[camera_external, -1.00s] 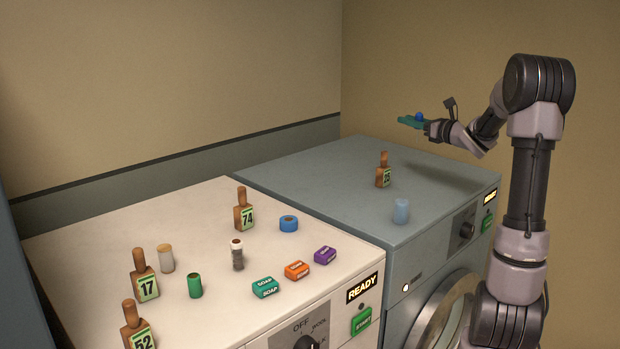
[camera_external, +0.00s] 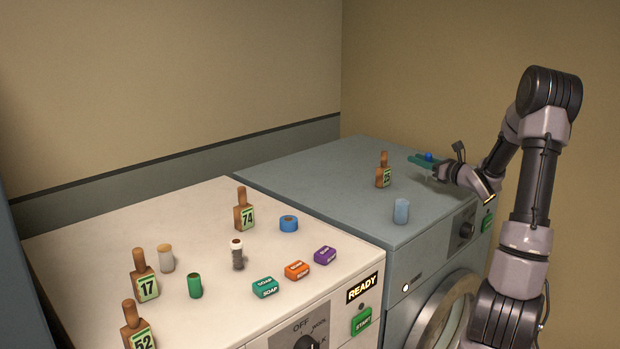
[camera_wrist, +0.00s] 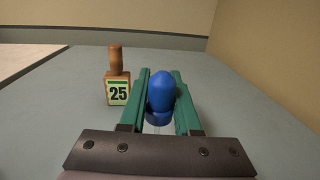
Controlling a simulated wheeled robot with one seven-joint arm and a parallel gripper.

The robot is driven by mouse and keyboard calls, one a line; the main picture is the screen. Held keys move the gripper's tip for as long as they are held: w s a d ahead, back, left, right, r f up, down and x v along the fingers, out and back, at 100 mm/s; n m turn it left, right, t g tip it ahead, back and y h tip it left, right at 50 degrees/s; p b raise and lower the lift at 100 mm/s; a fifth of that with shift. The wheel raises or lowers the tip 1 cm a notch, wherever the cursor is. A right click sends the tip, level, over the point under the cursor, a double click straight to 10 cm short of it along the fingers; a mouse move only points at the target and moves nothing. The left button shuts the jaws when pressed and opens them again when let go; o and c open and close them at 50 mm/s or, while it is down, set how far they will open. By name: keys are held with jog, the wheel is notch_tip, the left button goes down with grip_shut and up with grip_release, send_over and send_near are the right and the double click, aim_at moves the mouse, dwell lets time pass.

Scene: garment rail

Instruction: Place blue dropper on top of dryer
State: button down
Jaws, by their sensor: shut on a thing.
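My gripper (camera_external: 424,161) has green fingers and is shut on the blue dropper (camera_external: 429,156). It is low over the right part of the grey-blue machine's top (camera_external: 330,180), which I take for the dryer. In the wrist view the dropper's blue bulb (camera_wrist: 161,92) stands upright between the fingers (camera_wrist: 160,100), with a clear part below it. I cannot tell whether its lower end touches the top.
A brown bottle labelled 25 (camera_external: 383,172) stands left of my gripper and shows in the wrist view (camera_wrist: 117,82). A pale blue cylinder (camera_external: 401,211) stands nearer the front edge. The white machine (camera_external: 210,210) holds bottles, soap boxes and small containers. The dryer's back is clear.

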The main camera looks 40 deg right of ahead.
jog(key=shift+f, duration=1.35)
jog(key=shift+f, duration=0.2)
jog(key=c, duration=0.6)
grip_release()
jog(key=shift+r, duration=0.1)
jog(key=shift+s+r, duration=0.1)
jog(key=s, duration=0.4)
jog(key=s+a, duration=0.1)
jog(key=s, duration=0.6)
jog(key=shift+s+a, duration=0.2)
jog(key=shift+s, duration=0.15)
